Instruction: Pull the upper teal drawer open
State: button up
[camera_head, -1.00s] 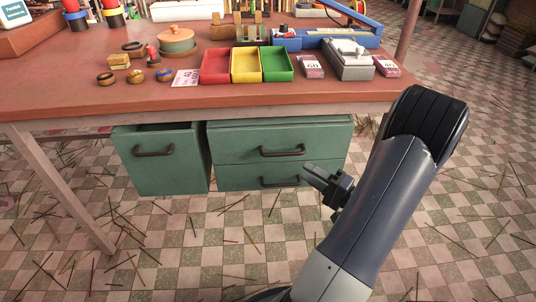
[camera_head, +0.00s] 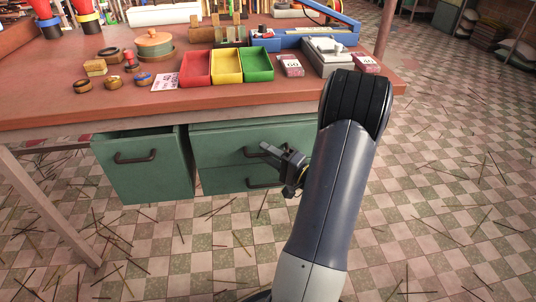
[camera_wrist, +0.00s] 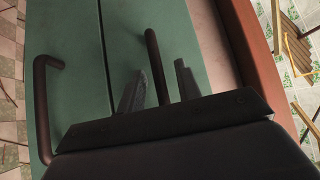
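The upper teal drawer (camera_head: 218,147) is in the right-hand drawer stack under the table and looks closed. Its dark bar handle (camera_wrist: 152,50) is partly hidden by my gripper in the head view. My gripper (camera_head: 268,148) is in front of this handle. In the wrist view, the open fingers (camera_wrist: 159,82) stand on either side of the handle bar, with gaps showing on both sides. Whether the fingers reach fully past the bar is hard to tell. The lower teal drawer (camera_head: 218,182) is closed below, and its handle (camera_wrist: 42,105) shows at left in the wrist view.
A separate teal drawer (camera_head: 140,178) at left stands pulled out. The red-brown tabletop (camera_head: 120,110) overhangs the drawers, and its edge (camera_wrist: 247,45) is close to my gripper in the wrist view. Thin sticks litter the tiled floor.

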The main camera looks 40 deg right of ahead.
jog(key=shift+w, duration=0.1)
jog(key=shift+c, duration=0.3)
grip_shut()
